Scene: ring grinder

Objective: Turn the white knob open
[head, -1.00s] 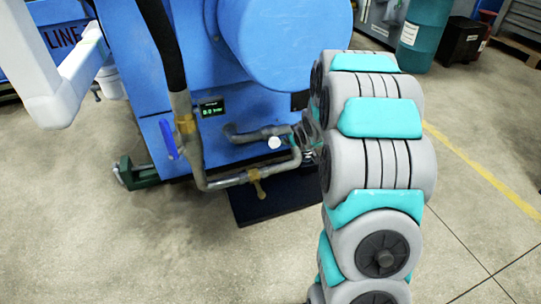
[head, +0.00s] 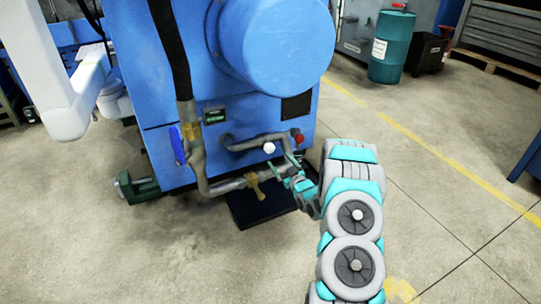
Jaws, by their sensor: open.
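The white knob (head: 269,148) is a small round cap on the pipework at the front of the blue machine (head: 175,70). My gripper (head: 283,168) is open, its teal fingers spread just right of and slightly below the white knob. It appears apart from the knob, though the exact depth gap is hard to tell. My arm comes up from the lower right, and the knob is fully in view.
A red knob (head: 299,139) sits right of the white one. A brass valve (head: 254,184) and a blue lever (head: 177,146) are on the same pipes. A small display (head: 214,116) is above.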

